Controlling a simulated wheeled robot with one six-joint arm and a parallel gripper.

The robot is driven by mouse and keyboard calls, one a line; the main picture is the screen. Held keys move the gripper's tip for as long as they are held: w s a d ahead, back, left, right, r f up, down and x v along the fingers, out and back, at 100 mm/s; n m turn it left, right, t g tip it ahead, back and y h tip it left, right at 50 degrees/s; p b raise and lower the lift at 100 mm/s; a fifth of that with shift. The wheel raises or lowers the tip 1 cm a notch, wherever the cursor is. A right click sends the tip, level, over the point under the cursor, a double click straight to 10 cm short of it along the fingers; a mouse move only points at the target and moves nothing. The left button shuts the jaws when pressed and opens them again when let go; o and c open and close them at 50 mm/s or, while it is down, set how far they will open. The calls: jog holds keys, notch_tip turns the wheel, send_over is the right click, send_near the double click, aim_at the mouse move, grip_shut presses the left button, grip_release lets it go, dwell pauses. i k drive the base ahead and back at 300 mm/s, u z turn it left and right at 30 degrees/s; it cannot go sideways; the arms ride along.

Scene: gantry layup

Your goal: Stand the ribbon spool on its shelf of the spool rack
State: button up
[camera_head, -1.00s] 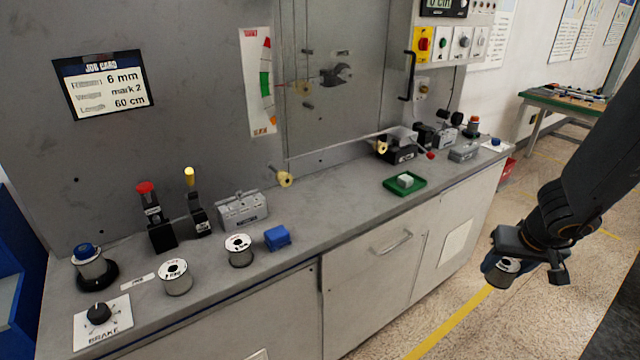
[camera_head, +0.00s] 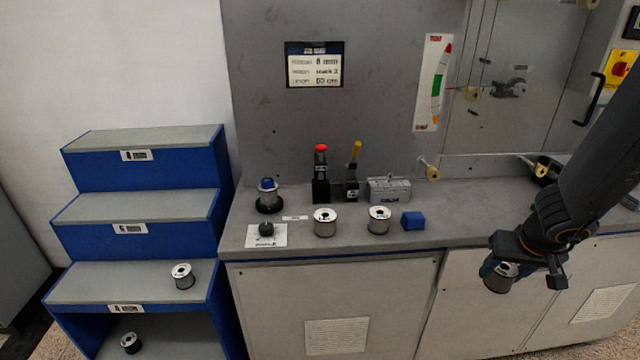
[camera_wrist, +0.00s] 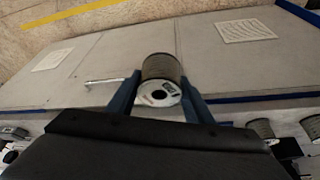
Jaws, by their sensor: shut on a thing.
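My gripper (camera_head: 503,272) is at the right of the head view, in front of the bench cabinets, shut on a ribbon spool (camera_head: 499,283). In the wrist view the held spool (camera_wrist: 162,80) shows a dark wound body and a white labelled end face between the two blue fingers. The spool rack (camera_head: 141,240) stands at the left as blue steps with grey tops and small label plates, whose print is mostly too blurred to read. One spool (camera_head: 182,276) stands on its lower step, and another dark spool (camera_head: 130,343) is in the space below that step.
The grey bench (camera_head: 300,240) fills the middle. On it stand a white-topped spool (camera_head: 325,222), a second spool (camera_head: 379,219), a blue block (camera_head: 413,221), a brake knob (camera_head: 266,228) and levers (camera_head: 320,172). The upper rack steps look bare. A job card (camera_head: 315,64) hangs on the panel.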

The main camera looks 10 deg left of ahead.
aim_at(119, 207)
jog(key=u, duration=3.2)
jog(key=i, duration=3)
jog(key=z, duration=3.3)
jog(key=i, duration=0.5)
jog(key=z, duration=0.1)
